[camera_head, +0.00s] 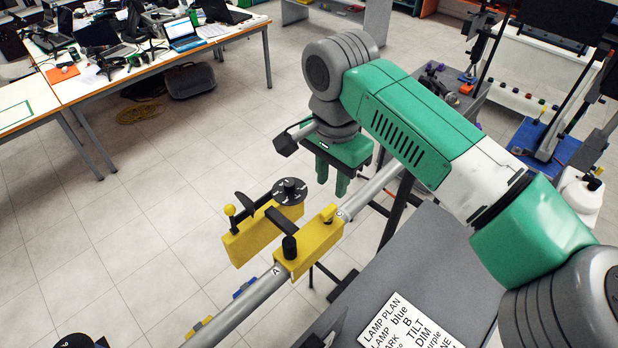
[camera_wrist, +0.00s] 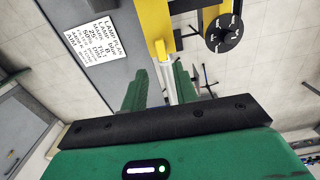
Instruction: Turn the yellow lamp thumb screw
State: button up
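The yellow lamp (camera_head: 262,236) sits on a grey pipe, with a yellow clamp block (camera_head: 308,250) around the pipe between marks A and C. A small yellow thumb screw (camera_head: 328,212) stands on the block's right end; it also shows in the wrist view (camera_wrist: 160,48). A black knob (camera_head: 289,246) stands at the block's other end, and a black dial (camera_head: 289,190) with white marks is on the lamp. My green gripper (camera_head: 331,182) points down beyond the block, apart from the thumb screw. In the wrist view, its fingers (camera_wrist: 159,92) are open and empty, with the pipe seen between them.
A grey table (camera_head: 430,260) with a printed lamp plan sheet (camera_head: 408,325) lies to the right of the pipe. Blue (camera_head: 244,288) and yellow pieces lie along the pipe's lower left. Cluttered desks (camera_head: 150,60) stand at the far left. The floor left of the lamp is clear.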

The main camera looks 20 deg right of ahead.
aim_at(327, 210)
notch_tip(327, 210, down, 5)
jog(key=b, duration=0.5)
jog(key=shift+f, duration=0.2)
jog(key=shift+a+f+p, duration=0.1)
jog(key=shift+f+p, duration=0.2)
jog(key=shift+f, duration=0.95)
jog(key=c, duration=0.6)
jog(key=shift+a+f+m, duration=0.1)
jog(key=shift+m, duration=0.6)
jog(key=m, duration=0.6)
jog(key=shift+m, duration=0.4)
jog(key=m, duration=0.8)
jog(key=o, duration=0.3)
jog(key=shift+m, duration=0.7)
jog(key=o, duration=0.5)
